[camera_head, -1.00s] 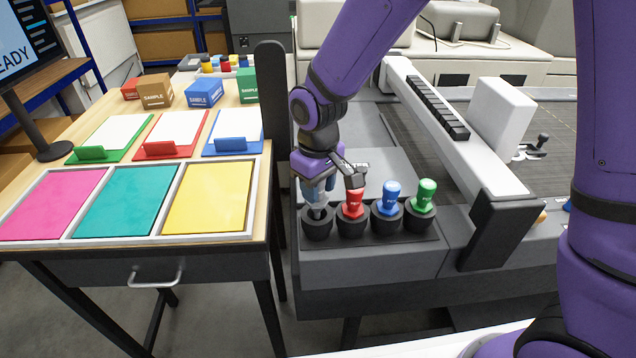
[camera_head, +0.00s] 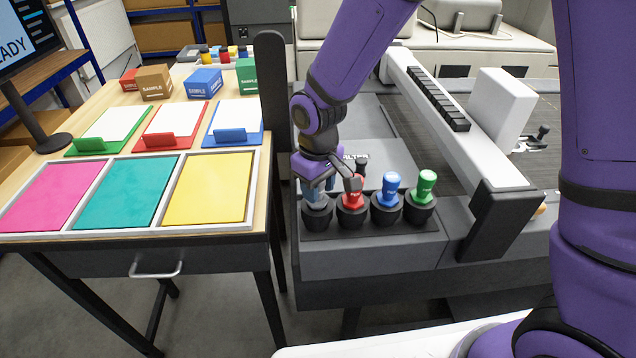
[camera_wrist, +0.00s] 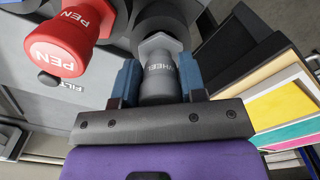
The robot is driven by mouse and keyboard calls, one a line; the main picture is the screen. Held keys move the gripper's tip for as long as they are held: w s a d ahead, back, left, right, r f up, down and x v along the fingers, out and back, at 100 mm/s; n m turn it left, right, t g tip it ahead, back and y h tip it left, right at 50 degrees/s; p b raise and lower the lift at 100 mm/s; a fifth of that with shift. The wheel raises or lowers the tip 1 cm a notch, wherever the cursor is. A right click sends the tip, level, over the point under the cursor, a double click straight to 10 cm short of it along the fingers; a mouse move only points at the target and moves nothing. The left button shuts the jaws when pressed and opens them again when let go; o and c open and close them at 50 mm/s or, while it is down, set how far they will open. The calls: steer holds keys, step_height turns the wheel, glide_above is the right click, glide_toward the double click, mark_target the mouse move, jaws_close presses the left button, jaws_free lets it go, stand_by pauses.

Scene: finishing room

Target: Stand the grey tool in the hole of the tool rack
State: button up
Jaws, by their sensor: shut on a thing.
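The grey tool (camera_wrist: 159,78), marked WHEEL, is between the blue fingers of my gripper (camera_head: 318,191), which is shut on it. The tool rack (camera_head: 372,245) is a dark grey block with a row of black round holders. The tool is upright over the leftmost holder (camera_head: 317,222), and its lower end appears to be inside the holder's mouth. My fingers hide most of the tool in the head view. In the wrist view the tool's wider collar sits against or just above the black holder (camera_wrist: 165,18); I cannot tell how deep it goes.
The red PEN tool (camera_head: 353,192) stands in the adjacent holder, close beside my gripper. A blue tool (camera_head: 391,186) and a green tool (camera_head: 426,184) stand farther right. A table with colour panels (camera_head: 207,188) is to the left, beside a dark post (camera_head: 271,100).

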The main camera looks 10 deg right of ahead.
steer(key=shift+f, duration=0.25)
steer(key=o, duration=1)
step_height(320, 180, up, 11)
steer(key=shift+f, duration=0.1)
stand_by(0.3)
